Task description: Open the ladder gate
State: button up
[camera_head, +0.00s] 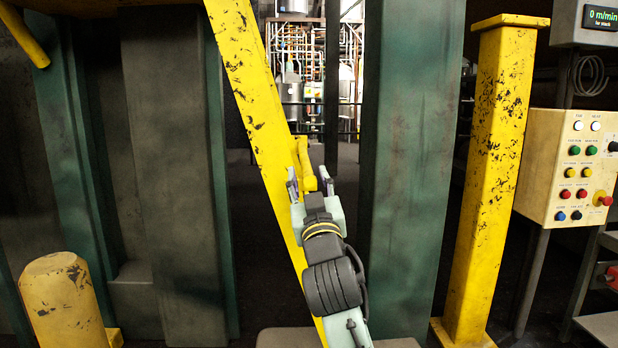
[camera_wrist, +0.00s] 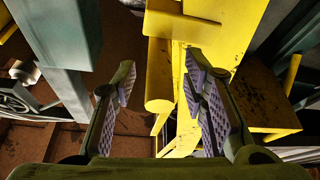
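A worn yellow slanted beam (camera_head: 246,84) runs from the top middle down behind my arm. I cannot tell whether it is the ladder gate or its frame. A short yellow bar, like a handle (camera_head: 304,153), stands out beside it. My gripper (camera_head: 309,182) is open at this bar. In the wrist view, a rounded yellow bar (camera_wrist: 159,80) lies between the two fingers of my gripper (camera_wrist: 160,66), with gaps on both sides. A flat yellow plate (camera_wrist: 225,35) is behind it. Whether the bar is fully within the fingers' reach is hard to tell.
A green column (camera_head: 410,150) stands just right of my arm. Farther right are a yellow post (camera_head: 490,180) and a button panel (camera_head: 570,175). A yellow bollard (camera_head: 65,305) stands at the lower left. Dark open floor (camera_head: 268,195) shows behind the beam.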

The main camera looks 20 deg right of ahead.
jog(key=shift+w, duration=0.15)
jog(key=shift+c, duration=0.2)
grip_shut()
dwell(0.7)
